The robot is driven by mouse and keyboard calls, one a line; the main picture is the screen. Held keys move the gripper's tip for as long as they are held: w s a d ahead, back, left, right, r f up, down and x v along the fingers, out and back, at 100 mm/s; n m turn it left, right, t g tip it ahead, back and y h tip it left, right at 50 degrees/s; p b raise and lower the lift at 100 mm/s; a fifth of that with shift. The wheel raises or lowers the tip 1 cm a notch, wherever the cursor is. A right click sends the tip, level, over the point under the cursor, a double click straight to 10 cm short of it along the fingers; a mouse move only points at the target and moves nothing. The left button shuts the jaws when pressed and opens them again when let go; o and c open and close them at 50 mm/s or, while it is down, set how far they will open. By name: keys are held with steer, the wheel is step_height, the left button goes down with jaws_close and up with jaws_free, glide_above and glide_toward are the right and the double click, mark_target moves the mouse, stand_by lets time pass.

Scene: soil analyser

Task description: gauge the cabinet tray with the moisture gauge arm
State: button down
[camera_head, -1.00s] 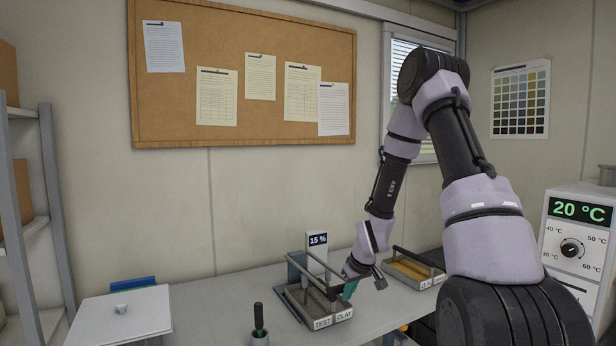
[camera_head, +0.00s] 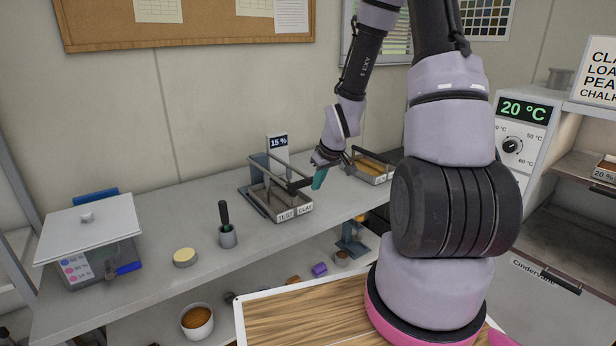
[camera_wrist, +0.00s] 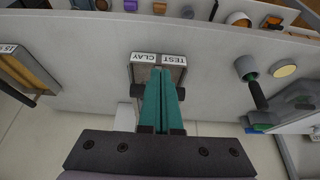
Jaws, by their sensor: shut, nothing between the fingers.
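The moisture gauge (camera_head: 278,146) stands on the bench by the wall and its display reads 15 %. In front of it is a grey holder (camera_head: 281,217) with a raised handle bar and tags reading TEST and CLAY. It also shows in the wrist view, with the tags (camera_wrist: 158,59) beyond my fingertips. My gripper (camera_head: 319,179) has teal fingers, which are shut and empty, just right of the holder; contact cannot be told. In the open cabinet at the right is a brown-filled tray (camera_head: 604,172) tagged 20 %, partly cut off by the picture edge.
A second tray (camera_head: 372,168) with yellowish soil stands right of the holder. The heater box (camera_head: 522,135) reads 20 °C. A wood-topped surface (camera_head: 300,320) lies below.

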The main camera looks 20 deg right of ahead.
steer(key=s, duration=0.1)
steer(key=s+d, duration=0.1)
steer(key=s, duration=0.3)
steer(key=shift+d+r, duration=0.2)
steer(key=shift+d, duration=0.1)
steer(key=shift+r, duration=0.1)
steer(key=s+r+m+t+h, duration=0.1)
steer(key=s+r+m, duration=0.1)
steer(key=r, duration=0.7)
steer(key=s+r+m, duration=0.2)
steer(key=r, duration=0.8)
steer(key=s+a+r+m+t+y, duration=0.1)
steer(key=s+a+r+m, duration=0.2)
steer(key=s+r, duration=0.9)
steer(key=shift+s+a+r+m+y, duration=0.2)
steer(key=shift+a+r+m+y, duration=0.15)
steer(key=shift+r, duration=0.4)
